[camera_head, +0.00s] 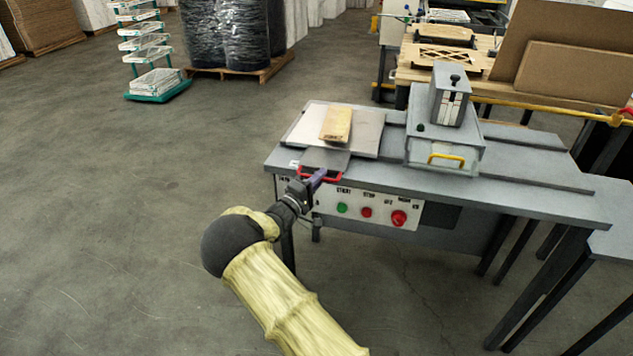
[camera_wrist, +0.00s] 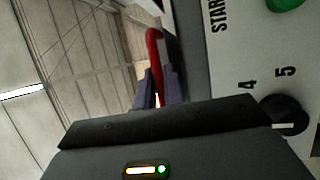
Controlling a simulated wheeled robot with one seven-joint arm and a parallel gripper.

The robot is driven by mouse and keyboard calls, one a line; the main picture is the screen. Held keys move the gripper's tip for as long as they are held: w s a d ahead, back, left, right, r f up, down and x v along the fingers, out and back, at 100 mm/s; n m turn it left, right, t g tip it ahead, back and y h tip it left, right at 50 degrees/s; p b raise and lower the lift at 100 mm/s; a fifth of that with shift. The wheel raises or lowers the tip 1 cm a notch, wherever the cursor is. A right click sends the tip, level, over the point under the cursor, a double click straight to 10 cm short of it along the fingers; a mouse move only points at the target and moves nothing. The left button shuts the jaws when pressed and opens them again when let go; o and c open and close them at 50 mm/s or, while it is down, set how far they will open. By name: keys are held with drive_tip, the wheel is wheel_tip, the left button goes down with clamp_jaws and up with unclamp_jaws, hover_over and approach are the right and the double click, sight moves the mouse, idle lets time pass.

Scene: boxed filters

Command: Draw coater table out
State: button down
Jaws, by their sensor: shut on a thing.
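The coater table (camera_head: 370,149) is a flat light-grey plate at the left end of the grey machine bench. A wooden block (camera_head: 336,124) lies on it. A red handle (camera_head: 334,179) sits at the plate's front edge. My gripper (camera_head: 318,178) is shut on the red handle, which also shows between the fingers in the wrist view (camera_wrist: 154,50). The fingers hide part of the handle. The grey coater head (camera_head: 440,140) with a yellow handle (camera_head: 446,158) stands to the right of the plate, over the rails.
The control panel (camera_head: 380,208) with green and red buttons is just below and right of my gripper. Open floor (camera_head: 130,240) lies to the left. A wooden workbench (camera_head: 440,75) stands behind, wrapped pallets (camera_head: 230,35) and a green-based trolley (camera_head: 158,85) at the back.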

drive_tip(key=shift+a, duration=0.3)
drive_tip(key=c, duration=1.5)
unclamp_jaws()
drive_tip(key=shift+w+a, duration=0.1)
drive_tip(key=shift+d, duration=0.2)
drive_tip(key=v, duration=1.7)
drive_tip(key=shift+s+f, duration=0.15)
drive_tip(key=shift+s, duration=0.1)
